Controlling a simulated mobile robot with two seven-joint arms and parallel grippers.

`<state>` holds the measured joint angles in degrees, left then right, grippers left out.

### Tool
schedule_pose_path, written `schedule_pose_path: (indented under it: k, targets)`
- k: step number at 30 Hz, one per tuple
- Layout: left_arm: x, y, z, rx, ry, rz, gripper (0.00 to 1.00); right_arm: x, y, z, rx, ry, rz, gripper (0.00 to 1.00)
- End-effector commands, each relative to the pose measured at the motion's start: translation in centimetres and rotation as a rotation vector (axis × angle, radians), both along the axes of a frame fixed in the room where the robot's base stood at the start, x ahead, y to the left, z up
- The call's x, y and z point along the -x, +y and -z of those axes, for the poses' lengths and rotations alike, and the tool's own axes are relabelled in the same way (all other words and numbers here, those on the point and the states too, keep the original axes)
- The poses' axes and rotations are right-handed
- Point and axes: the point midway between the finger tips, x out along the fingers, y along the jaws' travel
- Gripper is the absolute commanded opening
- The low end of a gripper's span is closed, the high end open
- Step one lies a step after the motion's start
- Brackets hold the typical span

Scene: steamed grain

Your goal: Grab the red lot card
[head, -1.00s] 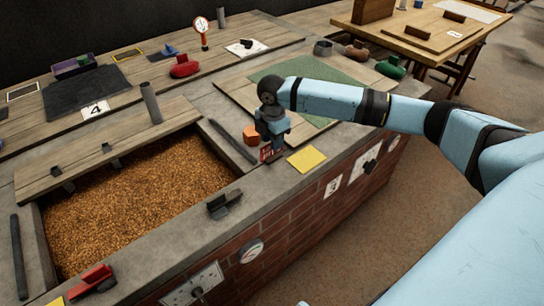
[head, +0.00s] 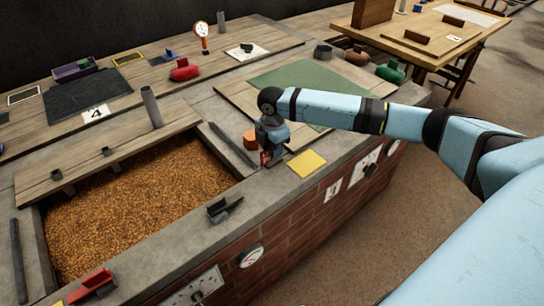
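The red lot card (head: 265,158) stands on the stone ledge beside the grain bed, between an orange block and a yellow card. Only a small part of it shows, at the fingertips of my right gripper. My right gripper (head: 270,155) points down at the card, with its fingers low over the ledge. The fingers are dark and small here, so I cannot tell whether they are open or closed on the card. My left gripper is not in view.
The orange block (head: 250,139) is close on the left of the gripper, and the yellow card (head: 306,163) lies close on the right. A black holder (head: 224,208) sits on the front ledge. The grain bed (head: 140,205) is open to the left.

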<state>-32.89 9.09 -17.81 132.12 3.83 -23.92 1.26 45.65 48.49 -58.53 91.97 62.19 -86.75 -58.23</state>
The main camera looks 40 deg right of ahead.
Motion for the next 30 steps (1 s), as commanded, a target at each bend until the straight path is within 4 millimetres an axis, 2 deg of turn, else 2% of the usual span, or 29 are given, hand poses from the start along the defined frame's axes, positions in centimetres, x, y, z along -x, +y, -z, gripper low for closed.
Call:
schedule_pose_path:
  k: [20,24,30]
  targets:
    - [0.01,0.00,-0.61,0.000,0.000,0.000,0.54,0.01,0.02,0.26,0.000,-0.001,0.000,0.34]
    - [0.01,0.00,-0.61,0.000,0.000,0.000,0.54,0.01,0.02,0.25,0.000,0.000,0.000,0.02]
    - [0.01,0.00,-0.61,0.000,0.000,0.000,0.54,0.01,0.01,0.24,0.000,-0.001,0.000,0.00]
